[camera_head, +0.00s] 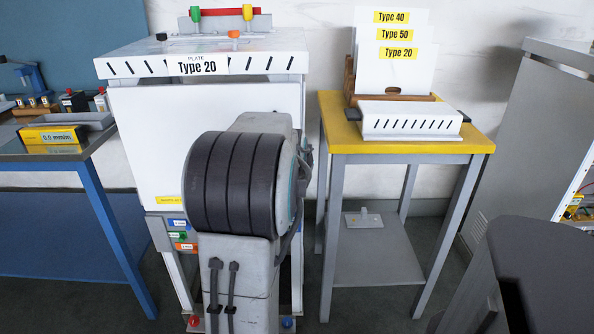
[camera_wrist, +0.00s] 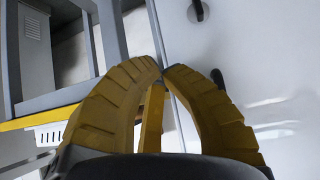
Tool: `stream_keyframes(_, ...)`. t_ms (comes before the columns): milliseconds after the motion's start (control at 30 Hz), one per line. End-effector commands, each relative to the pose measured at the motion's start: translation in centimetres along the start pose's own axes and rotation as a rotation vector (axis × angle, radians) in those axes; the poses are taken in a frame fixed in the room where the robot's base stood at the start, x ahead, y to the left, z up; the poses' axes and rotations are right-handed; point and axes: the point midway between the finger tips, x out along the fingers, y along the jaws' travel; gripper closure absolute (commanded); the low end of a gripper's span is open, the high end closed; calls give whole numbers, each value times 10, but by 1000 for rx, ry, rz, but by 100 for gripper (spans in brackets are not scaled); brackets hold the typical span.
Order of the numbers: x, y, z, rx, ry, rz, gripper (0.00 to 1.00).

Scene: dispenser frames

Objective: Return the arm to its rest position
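My arm (camera_head: 240,190) is folded in the middle of the head view, in front of a white machine labelled Type 20 (camera_head: 205,55). Its gripper does not show there. In the wrist view my gripper (camera_wrist: 162,69) has its two yellow ribbed fingers curved together, with the tips meeting. No held object is visible at the tips. A yellow strip (camera_wrist: 152,115) shows between the fingers; I cannot tell what it belongs to. A yellow-edged table (camera_wrist: 30,122) lies behind the left finger.
A yellow-topped table (camera_head: 400,147) at right carries a white slotted tray (camera_head: 410,121) and upright plates (camera_head: 409,70). A blue-legged bench (camera_head: 105,215) with a grey bin (camera_head: 78,120) stands at left. A grey cabinet (camera_head: 530,130) is at far right. Floor shows between the machine and the right table.

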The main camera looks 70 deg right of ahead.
Motion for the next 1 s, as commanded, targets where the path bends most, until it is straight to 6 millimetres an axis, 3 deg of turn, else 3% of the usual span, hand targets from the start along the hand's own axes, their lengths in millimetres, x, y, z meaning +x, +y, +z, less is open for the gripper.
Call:
stream_keyframes(100,-20,2,-2,0,3,2,100)
stream_keyframes(300,-38,3,-1,0,1,5,100)
stream_keyframes(800,-46,3,0,0,-1,5,100)
stream_keyframes(900,-51,-4,0,-11,-6,-6,100)
stream_keyframes(1000,-64,-27,1,-44,-22,-42,100)
